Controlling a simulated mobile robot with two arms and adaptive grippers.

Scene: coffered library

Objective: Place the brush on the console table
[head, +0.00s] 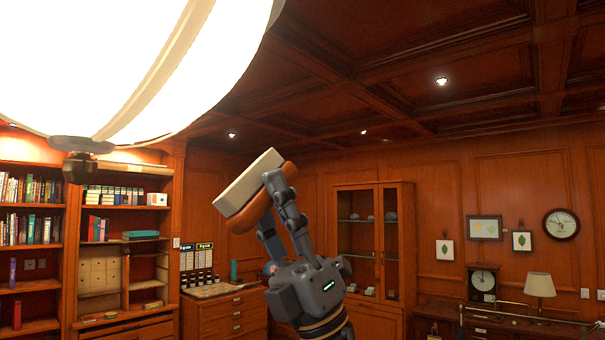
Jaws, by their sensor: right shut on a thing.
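The brush (247,182) has a pale, block-like side and an orange-brown body. It is tilted and held up in the air, in the middle of the head view. My right gripper (277,198) is shut on the brush, with its fingers against the brown side. The fingers hide part of that side. My left gripper is not in view. A dark wooden table or desk (510,326) with a lamp and a clock shows at the lower right edge; I cannot tell whether it is the console table.
A large glowing lamp globe (120,60) fills the upper left, near the camera. Bookshelves (67,240) stand at the left. A wooden drawer cabinet (228,315) and a glass-door cabinet (408,240) stand behind my right arm. A table lamp (540,286) and a mantel clock (484,282) stand at the right.

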